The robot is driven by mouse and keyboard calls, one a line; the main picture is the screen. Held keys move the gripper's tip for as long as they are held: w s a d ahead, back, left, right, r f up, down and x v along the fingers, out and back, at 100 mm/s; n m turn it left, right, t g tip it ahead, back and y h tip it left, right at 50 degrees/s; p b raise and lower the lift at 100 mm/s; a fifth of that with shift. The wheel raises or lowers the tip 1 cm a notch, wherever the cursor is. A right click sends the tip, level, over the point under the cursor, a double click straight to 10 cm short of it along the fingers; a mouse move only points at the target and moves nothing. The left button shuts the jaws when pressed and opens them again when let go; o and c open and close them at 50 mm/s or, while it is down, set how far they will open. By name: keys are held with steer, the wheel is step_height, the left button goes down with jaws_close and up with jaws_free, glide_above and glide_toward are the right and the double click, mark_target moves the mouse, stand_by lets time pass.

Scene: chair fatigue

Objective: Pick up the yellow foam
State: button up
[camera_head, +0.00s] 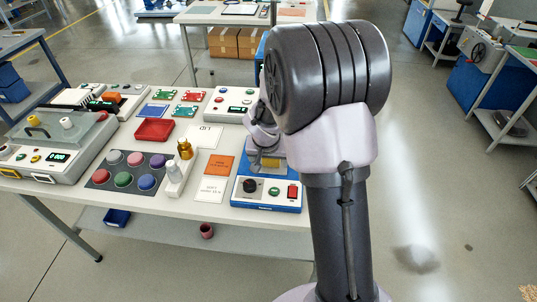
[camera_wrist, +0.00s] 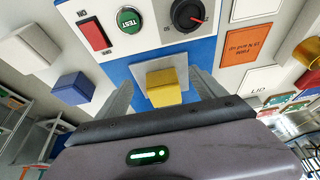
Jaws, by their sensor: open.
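The yellow foam (camera_wrist: 163,84) is a small block on a grey plate of the blue and white test device (camera_wrist: 140,22). In the head view the yellow foam (camera_head: 268,163) shows as a small patch on the device (camera_head: 262,204), partly hidden by my arm. My gripper (camera_wrist: 161,80) is open, with one finger on each side of the foam in the wrist view. Gaps show between the fingers and the foam. How far the fingertips are from it in depth I cannot tell. My gripper's fingers are hard to make out in the head view.
The device front has a black knob (camera_head: 250,186), a green button and a red switch (camera_head: 292,192). Left of it lie an orange card (camera_head: 219,166) and white cards, a brass-topped fixture (camera_head: 178,172), and a pad of colored discs (camera_head: 128,171). A blue block (camera_wrist: 72,88) shows in the wrist view.

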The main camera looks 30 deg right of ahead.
steer(key=w+d, duration=0.1)
steer(key=w, duration=0.1)
steer(key=shift+w+d, duration=0.3)
steer(key=shift+d, duration=0.1)
steer(key=w+f, duration=0.1)
steer(key=w+d+f, duration=0.1)
steer(key=f, duration=0.1)
steer(key=shift+d, duration=0.15)
steer(key=shift+s+r, duration=0.1)
steer(key=shift+s, duration=0.05)
steer(key=c, duration=1.4)
steer(key=shift+r, duration=0.1)
steer(key=shift+c, duration=0.2)
